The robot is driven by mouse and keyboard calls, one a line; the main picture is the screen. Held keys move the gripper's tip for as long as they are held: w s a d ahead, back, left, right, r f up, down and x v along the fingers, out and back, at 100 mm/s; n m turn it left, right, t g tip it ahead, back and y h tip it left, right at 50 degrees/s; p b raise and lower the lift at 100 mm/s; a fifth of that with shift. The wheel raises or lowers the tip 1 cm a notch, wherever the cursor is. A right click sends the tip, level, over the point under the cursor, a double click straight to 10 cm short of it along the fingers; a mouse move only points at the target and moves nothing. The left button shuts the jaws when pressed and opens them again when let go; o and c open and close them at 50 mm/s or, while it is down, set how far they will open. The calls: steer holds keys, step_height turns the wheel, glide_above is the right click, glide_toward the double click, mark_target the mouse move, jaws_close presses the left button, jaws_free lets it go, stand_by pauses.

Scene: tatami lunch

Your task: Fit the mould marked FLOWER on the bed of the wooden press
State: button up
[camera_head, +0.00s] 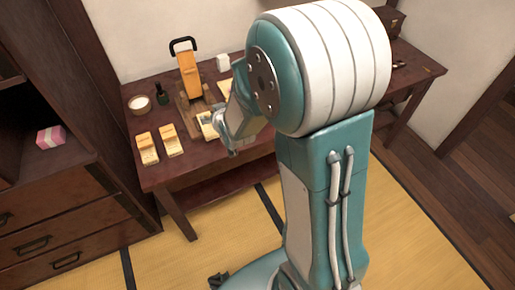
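The wooden press (189,72) stands on the table with its light lever raised and a black handle at the top. Its darker base (188,108) shows below, partly hidden by my arm. Two pale wooden moulds lie side by side at the front left of the table: a left one (146,148) and a right one (171,139). A third pale piece (207,126) lies beside my gripper (222,142), partly covered by it. The marks on these pieces are too small to read. My gripper is low over the table's front edge, and its fingers are too small to tell apart.
A white round bowl (139,104) and a dark bottle (162,94) stand left of the press. My arm hides the table's middle. A dark cabinet (60,205) with a pink box (50,137) stands left.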

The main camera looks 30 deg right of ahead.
steer(key=s+r+g, duration=0.2)
steer(key=s+r, duration=0.3)
steer(key=s, duration=0.4)
steer(key=s+r+g, duration=0.2)
steer(key=s+r, duration=0.2)
steer(key=s, duration=0.5)
steer(key=s+r+g, duration=0.2)
steer(key=s+r, duration=0.3)
steer(key=s, duration=0.4)
steer(key=shift+r, duration=0.35)
